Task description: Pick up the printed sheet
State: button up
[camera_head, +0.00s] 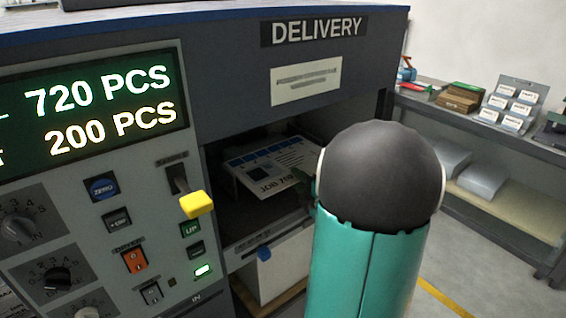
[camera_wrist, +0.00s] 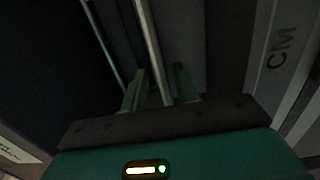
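The printed sheet (camera_head: 268,166) lies in the dark delivery opening under the "DELIVERY" sign in the head view. It is white with blue blocks and the print "JOB 7..", its right part hidden by my arm. A metal rod runs behind the gap. I cannot make out the sheet in the wrist view.
The control panel (camera_head: 85,200) with a yellow-knobbed lever (camera_head: 196,204) stands left of the opening. A white box (camera_head: 275,268) sits below it. A grey side bench (camera_head: 480,128) with boxes and a card rack (camera_head: 512,104) is at the right. Floor shows at the lower right.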

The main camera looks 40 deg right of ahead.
aim_at(292, 175)
jog(key=w, duration=0.3)
jog(key=shift+w+d, duration=0.2)
jog(key=shift+d, duration=0.05)
grip_shut()
